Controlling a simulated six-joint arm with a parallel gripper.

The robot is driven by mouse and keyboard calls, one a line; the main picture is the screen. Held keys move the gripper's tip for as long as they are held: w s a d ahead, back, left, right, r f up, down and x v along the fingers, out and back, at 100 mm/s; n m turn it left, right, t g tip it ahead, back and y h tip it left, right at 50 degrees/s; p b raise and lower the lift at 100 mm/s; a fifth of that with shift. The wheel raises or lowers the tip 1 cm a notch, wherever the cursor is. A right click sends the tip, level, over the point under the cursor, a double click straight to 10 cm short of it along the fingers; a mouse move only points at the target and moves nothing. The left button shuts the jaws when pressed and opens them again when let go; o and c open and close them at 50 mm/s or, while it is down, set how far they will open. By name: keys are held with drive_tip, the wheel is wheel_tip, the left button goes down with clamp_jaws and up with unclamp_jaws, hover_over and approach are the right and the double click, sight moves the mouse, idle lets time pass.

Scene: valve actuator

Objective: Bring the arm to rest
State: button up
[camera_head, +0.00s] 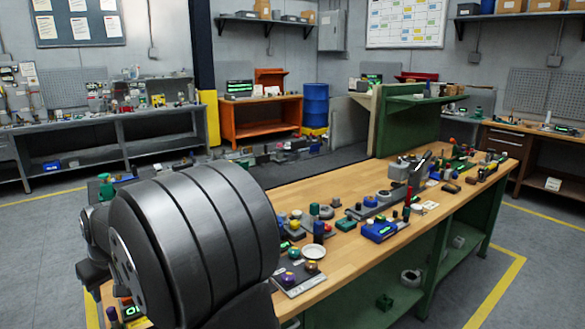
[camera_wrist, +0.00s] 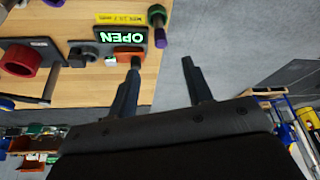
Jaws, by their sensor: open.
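My gripper (camera_wrist: 160,63) shows in the wrist view with its two dark fingers apart and nothing between them. It hangs by the edge of the wooden bench, with grey floor behind the gap between the fingers. The left fingertip overlaps a small orange block (camera_wrist: 129,52) in the picture; I cannot tell whether they touch. In the head view my arm's large dark joint (camera_head: 195,245) fills the lower left and hides part of the bench; the gripper is not visible there.
The wooden bench (camera_head: 345,262) carries many small parts, including a blue block (camera_head: 380,231). Open floor (camera_head: 545,240) lies to the right.

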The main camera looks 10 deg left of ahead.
sight(112, 310)
drive_tip(key=x, duration=1.3)
drive_tip(key=shift+f, duration=0.2)
wheel_tip(112, 310, up, 9)
drive_tip(key=shift+f, duration=0.1)
wheel_tip(112, 310, down, 8)
drive_tip(key=shift+f, duration=0.1)
drive_tip(key=v, duration=1.3)
drive_tip(key=shift+f, duration=0.1)
